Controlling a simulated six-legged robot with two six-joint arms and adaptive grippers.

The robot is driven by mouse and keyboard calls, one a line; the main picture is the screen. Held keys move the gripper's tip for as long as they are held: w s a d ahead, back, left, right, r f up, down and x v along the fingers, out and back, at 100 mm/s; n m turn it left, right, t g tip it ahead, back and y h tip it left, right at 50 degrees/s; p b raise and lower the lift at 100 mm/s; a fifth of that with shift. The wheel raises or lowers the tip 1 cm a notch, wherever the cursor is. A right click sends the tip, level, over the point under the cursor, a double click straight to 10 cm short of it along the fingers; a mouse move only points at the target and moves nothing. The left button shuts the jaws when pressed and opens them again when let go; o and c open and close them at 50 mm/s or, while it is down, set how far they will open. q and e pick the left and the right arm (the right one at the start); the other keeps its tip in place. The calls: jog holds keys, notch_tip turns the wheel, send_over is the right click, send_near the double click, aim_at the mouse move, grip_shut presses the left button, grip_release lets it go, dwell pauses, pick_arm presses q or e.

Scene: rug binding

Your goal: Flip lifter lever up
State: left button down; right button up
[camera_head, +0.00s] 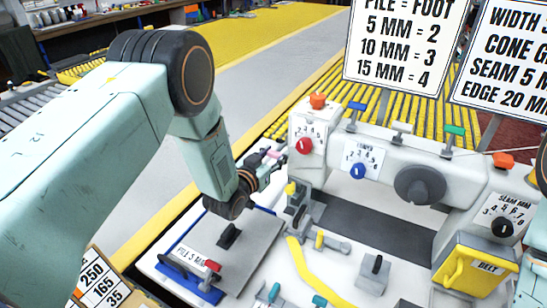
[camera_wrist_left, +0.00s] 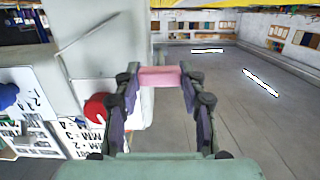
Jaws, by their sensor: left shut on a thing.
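My left gripper (camera_head: 275,157) reaches in from the left to the left end of the white sewing machine (camera_head: 330,135). It is shut on a small pink piece (camera_head: 270,153), which looks like the grip of the lifter lever. In the left wrist view, the pink piece (camera_wrist_left: 160,76) lies crosswise between the two fingertips (camera_wrist_left: 160,80). The lever's shaft and pivot are hidden or too small to make out. My right gripper is not in view.
The machine carries a red dial (camera_head: 304,146), a blue dial (camera_head: 358,171) and a grey handwheel (camera_head: 420,185). A grey board with a pile gauge (camera_head: 190,262) lies below my left arm. Signs (camera_head: 405,45) stand behind. A yellow strip (camera_head: 310,270) lies on the white table.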

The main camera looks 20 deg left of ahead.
pick_arm(q)
jog(key=shift+w+r, duration=0.25)
jog(key=shift+r, duration=0.45)
jog(key=c, duration=1.3)
grip_release()
jog(key=o, duration=0.5)
jog(key=shift+s+f, duration=0.1)
jog(key=shift+f, duration=0.15)
jog(key=shift+o, duration=0.2)
jog(key=shift+s+f, duration=0.1)
jog(key=shift+s, duration=0.2)
jog(key=v, duration=1.1)
jog(key=shift+s, duration=0.25)
jog(key=shift+a, duration=0.1)
